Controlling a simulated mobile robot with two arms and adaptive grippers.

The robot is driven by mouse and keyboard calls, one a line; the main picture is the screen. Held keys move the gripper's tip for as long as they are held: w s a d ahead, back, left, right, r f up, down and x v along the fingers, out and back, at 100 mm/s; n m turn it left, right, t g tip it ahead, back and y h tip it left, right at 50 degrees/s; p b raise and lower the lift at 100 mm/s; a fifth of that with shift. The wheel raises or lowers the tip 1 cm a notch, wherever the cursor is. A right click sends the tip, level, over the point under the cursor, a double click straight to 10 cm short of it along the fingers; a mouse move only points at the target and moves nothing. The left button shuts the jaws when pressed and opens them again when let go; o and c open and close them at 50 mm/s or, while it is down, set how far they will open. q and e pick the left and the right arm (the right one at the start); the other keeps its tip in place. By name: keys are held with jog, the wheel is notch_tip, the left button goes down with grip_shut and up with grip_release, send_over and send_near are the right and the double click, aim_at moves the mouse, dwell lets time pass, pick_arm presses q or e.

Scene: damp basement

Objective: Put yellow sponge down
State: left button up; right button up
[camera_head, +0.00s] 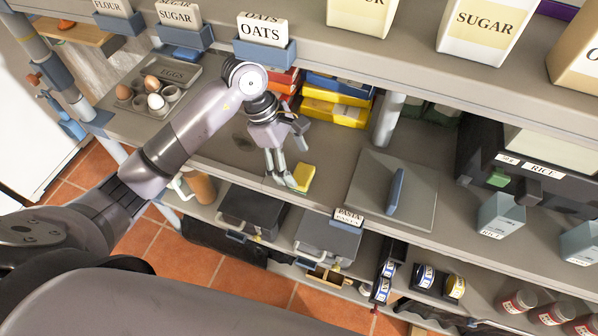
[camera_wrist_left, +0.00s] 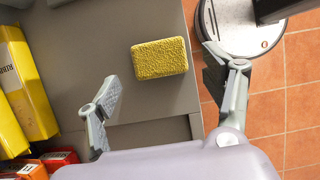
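The yellow sponge (camera_head: 304,178) lies flat on the grey middle shelf, close to its front edge. In the left wrist view the sponge (camera_wrist_left: 160,60) is a textured block on the grey surface, beyond and between the spread fingers. My left gripper (camera_head: 284,182) points down just left of the sponge in the head view. Its fingers are apart with nothing held between them, and neither visibly touches the sponge. My right gripper is not in view.
A grey board with a blue upright handle (camera_head: 396,192) lies right of the sponge. Yellow boxes (camera_head: 335,108) stand behind it. An egg tray (camera_head: 182,78) is at the left. The upper shelf (camera_head: 400,65) overhangs the back. The shelf around the sponge is mostly clear.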

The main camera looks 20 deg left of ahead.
pick_arm(q)
jog(key=shift+v, duration=1.2)
jog(key=shift+a+r+b, duration=0.15)
jog(key=shift+r+b, duration=0.15)
jog(key=shift+r, duration=0.1)
